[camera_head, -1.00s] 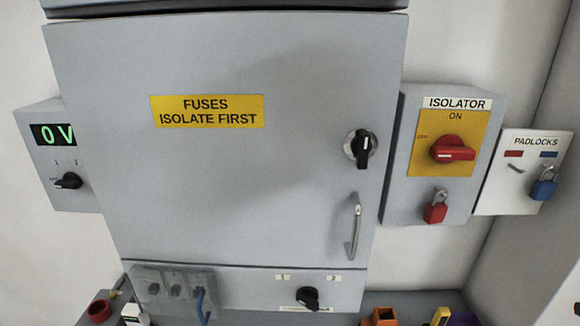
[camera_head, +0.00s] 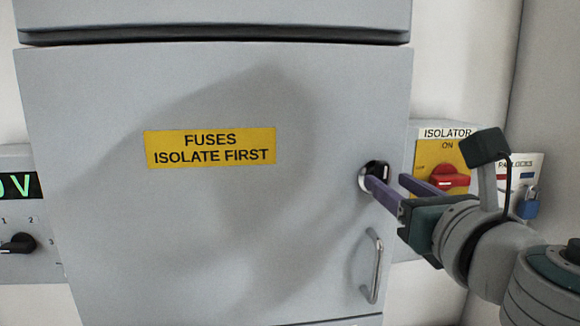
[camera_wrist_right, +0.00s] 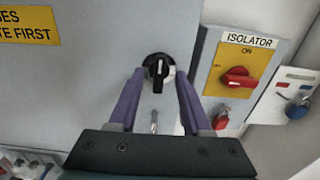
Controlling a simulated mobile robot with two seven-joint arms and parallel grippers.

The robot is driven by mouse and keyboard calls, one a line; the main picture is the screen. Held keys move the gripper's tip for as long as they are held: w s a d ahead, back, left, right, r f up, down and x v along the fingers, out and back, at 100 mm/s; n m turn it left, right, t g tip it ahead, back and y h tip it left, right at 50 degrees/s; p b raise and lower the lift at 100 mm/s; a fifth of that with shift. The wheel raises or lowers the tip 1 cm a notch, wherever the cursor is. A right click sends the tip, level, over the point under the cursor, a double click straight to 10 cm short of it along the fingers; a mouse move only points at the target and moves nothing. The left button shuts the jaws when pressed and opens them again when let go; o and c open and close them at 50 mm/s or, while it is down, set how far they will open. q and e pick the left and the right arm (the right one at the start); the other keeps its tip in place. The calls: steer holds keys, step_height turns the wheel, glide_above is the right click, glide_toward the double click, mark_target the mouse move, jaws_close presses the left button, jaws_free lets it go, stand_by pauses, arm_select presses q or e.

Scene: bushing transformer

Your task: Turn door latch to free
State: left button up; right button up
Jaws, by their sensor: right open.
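The grey cabinet door (camera_head: 230,230) is shut and fills most of the head view. Its black door latch (camera_head: 380,169), a knob on a round pale plate, is at the door's right side. In the right wrist view the latch (camera_wrist_right: 158,68) stands upright. My right gripper (camera_head: 385,179) is open in front of the latch. In the right wrist view its purple fingers (camera_wrist_right: 160,74) are spread to either side of the latch, with nothing held. Whether they touch the latch I cannot tell. My left gripper is not in view.
A metal door handle (camera_head: 374,265) is just below the latch. Right of the door is the isolator with a red switch (camera_wrist_right: 238,77) and a red padlock (camera_wrist_right: 221,119); a padlock board with a blue padlock (camera_wrist_right: 299,109) is beyond. A voltage display (camera_head: 18,186) is at left.

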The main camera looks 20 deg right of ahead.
steer(key=shift+x, duration=1.1)
jaws_close()
